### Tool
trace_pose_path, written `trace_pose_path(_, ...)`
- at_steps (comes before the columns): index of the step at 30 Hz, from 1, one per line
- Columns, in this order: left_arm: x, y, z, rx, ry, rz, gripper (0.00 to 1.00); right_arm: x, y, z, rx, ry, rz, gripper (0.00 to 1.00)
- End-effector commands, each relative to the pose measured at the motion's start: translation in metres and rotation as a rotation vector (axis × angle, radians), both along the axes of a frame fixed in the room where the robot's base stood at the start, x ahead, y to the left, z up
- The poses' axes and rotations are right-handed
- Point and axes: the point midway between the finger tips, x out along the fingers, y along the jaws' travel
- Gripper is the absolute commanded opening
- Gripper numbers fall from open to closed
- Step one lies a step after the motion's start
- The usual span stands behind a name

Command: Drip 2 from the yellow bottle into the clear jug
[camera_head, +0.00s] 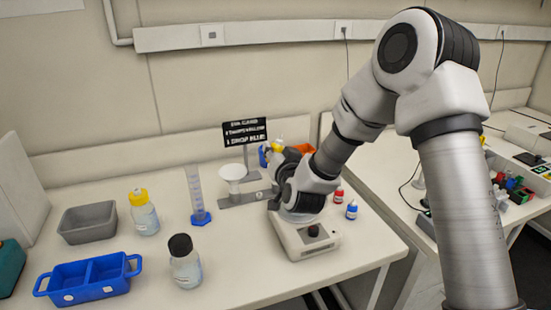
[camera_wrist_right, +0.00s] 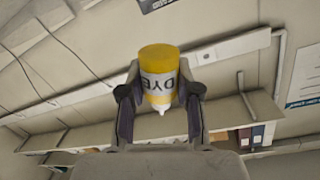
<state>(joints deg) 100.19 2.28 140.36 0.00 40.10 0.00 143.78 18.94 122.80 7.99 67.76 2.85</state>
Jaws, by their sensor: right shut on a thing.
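The yellow bottle (camera_wrist_right: 158,82) has a white label reading DYE and a white tip. It sits between the two fingers of my right gripper (camera_wrist_right: 160,110), which is shut on it. In the head view, a bit of the yellow bottle (camera_head: 277,144) shows at the gripper's far end, above the bench. My right gripper (camera_head: 270,158) is over the back of the white stirrer-like device (camera_head: 310,238). I cannot make out the clear jug; my right wrist covers part of the device and the bench behind it. My left gripper is not in view.
A white funnel (camera_head: 233,173) on a stand, a measuring cylinder (camera_head: 195,190), a yellow-capped bottle (camera_head: 144,215) and a black-capped bottle (camera_head: 186,265) stand left. A blue tray (camera_head: 88,280) and grey bin (camera_head: 87,222) are farther left. Small red (camera_head: 338,197) and blue (camera_head: 351,210) bottles stand right.

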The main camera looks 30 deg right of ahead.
Motion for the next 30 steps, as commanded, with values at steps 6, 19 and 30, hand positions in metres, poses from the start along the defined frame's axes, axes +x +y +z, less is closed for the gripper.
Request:
trace_pose_path(6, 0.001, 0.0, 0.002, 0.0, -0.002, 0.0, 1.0, -0.002, -0.004, -0.003, -0.143, 0.033, 0.001, 0.05)
trace_pose_path(19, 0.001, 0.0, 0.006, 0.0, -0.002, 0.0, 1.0, -0.003, -0.007, 0.002, -0.334, 0.081, -0.001, 0.05)
trace_pose_path(30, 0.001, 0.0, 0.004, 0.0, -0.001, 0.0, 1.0, -0.003, -0.007, 0.0, -0.352, 0.084, -0.001, 0.05)
